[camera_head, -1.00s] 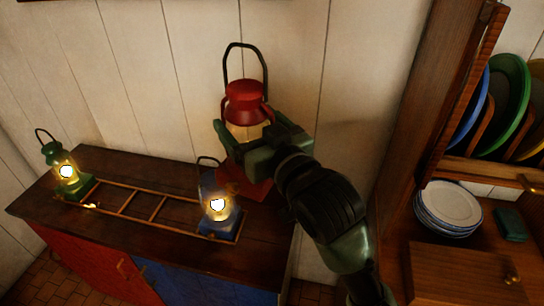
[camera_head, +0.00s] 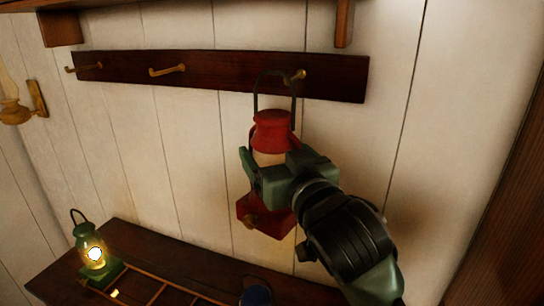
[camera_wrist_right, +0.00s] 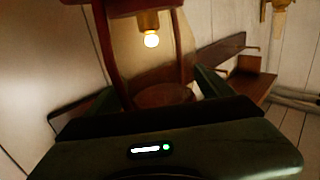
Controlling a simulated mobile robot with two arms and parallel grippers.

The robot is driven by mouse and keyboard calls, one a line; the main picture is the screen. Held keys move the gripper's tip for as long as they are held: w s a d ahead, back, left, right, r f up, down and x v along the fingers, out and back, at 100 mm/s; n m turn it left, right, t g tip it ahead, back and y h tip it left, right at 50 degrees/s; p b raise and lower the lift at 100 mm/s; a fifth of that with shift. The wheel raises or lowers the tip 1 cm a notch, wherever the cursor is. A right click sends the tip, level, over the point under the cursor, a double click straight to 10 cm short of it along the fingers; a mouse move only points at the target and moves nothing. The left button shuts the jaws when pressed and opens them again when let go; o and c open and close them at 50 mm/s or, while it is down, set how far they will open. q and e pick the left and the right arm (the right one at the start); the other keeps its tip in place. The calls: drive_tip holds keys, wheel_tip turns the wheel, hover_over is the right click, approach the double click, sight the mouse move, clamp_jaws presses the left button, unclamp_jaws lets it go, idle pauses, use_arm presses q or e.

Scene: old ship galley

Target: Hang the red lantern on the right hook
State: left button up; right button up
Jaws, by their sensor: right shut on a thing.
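My right gripper (camera_head: 272,172) is shut around the glass part of the red lantern (camera_head: 272,128) and holds it upright in front of the wall. The lantern's dark wire handle stands up, its top overlapping the hook rail (camera_head: 225,72) just left of the brass right hook (camera_head: 299,75). I cannot tell whether handle and hook touch. In the right wrist view the lantern (camera_wrist_right: 160,95) fills the space between the jaws. My left gripper is out of view.
The middle hook (camera_head: 168,70) and left hook (camera_head: 86,66) are empty. A lit green lantern (camera_head: 92,250) stands on the cabinet top (camera_head: 140,247) below. The blue lantern's top (camera_head: 257,292) shows at the bottom edge. A shelf runs above the rail.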

drive_tip(key=shift+w+d, duration=0.15)
drive_tip(key=shift+w, duration=0.6)
drive_tip(key=shift+w+d+b, duration=0.2)
drive_tip(key=shift+w+b, duration=0.15)
drive_tip(key=shift+w, duration=0.25)
drive_tip(key=shift+w+d, duration=0.1)
drive_tip(key=shift+w, duration=0.1)
drive_tip(key=shift+w+d+f, duration=0.15)
drive_tip(key=shift+w+d, duration=0.05)
drive_tip(key=shift+w, duration=0.45)
drive_tip(key=shift+w+d+b, duration=0.1)
drive_tip(key=shift+w+b, duration=0.25)
drive_tip(key=shift+w, duration=0.05)
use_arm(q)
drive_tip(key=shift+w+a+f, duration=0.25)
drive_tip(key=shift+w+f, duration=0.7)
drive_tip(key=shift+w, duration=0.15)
use_arm(e)
drive_tip(key=shift+w+d+f, duration=0.2)
drive_tip(key=shift+w, duration=0.4)
drive_tip(key=shift+w+d+f, duration=0.2)
drive_tip(key=shift+w+f, duration=0.05)
drive_tip(key=shift+w, duration=0.35)
drive_tip(key=shift+w+d+f, duration=0.2)
drive_tip(key=shift+w, duration=0.4)
